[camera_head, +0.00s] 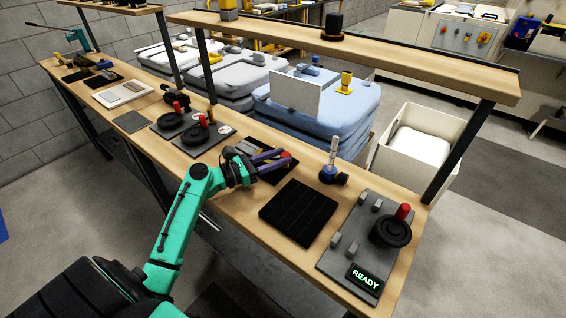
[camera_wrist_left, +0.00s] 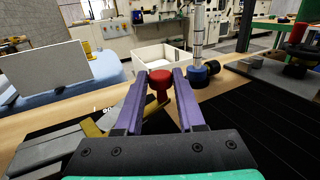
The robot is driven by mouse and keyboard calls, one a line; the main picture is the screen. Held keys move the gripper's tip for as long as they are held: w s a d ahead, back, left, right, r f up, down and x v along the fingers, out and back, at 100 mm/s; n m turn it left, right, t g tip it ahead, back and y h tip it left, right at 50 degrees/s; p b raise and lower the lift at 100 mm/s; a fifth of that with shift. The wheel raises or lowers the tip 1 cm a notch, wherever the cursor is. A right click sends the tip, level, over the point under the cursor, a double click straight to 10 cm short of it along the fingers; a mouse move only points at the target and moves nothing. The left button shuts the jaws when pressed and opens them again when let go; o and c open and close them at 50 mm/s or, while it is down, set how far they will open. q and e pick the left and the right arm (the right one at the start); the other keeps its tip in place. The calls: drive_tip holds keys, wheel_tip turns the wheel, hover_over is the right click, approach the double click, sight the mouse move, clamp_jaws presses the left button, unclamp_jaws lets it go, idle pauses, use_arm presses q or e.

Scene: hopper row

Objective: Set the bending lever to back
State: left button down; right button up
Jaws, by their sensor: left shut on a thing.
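My left gripper (camera_head: 275,160) reaches in over the bench, and its purple fingers point right. It is shut on a red lever knob (camera_wrist_left: 160,80), which sits between the two fingertips in the left wrist view. I take this knob to be part of the bending lever, though no label can be read. In the head view the knob's red (camera_head: 286,153) shows just at the fingertips. The lever's grey base and a yellow part (camera_wrist_left: 93,130) lie below the fingers; the fingers and wrist partly hide them. My right gripper is not in view.
A black ribbed mat (camera_head: 298,212) lies to the right on the wooden bench. A blue-based clear cylinder (camera_head: 332,160) stands behind it. A grey panel with a black wheel (camera_head: 390,231) and a READY display (camera_head: 364,278) is at right. More red-handled wheels (camera_head: 198,133) stand left. A shelf (camera_head: 350,47) runs above.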

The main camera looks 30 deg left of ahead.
use_arm(q)
drive_tip(key=shift+s+a+m+g+h+b, duration=0.4)
drive_tip(key=shift+s+m+g+h, duration=0.1)
drive_tip(key=shift+m+g+h, duration=0.3)
drive_tip(key=shift+s+a+m+g+h+b, duration=0.25)
drive_tip(key=shift+s+m+g+h+b, duration=0.2)
drive_tip(key=shift+m+g+h, duration=0.3)
drive_tip(key=shift+s+a+m+g+h+b, duration=0.35)
drive_tip(key=shift+s+m+g+h, duration=0.15)
drive_tip(key=shift+m+g+h, duration=0.35)
drive_tip(key=c, duration=0.5)
unclamp_jaws()
drive_tip(key=b+v, duration=0.2)
drive_tip(key=v, duration=1.2)
drive_tip(key=shift+s+a+f+b, duration=0.15)
drive_tip(key=shift+s+a+b, duration=0.15)
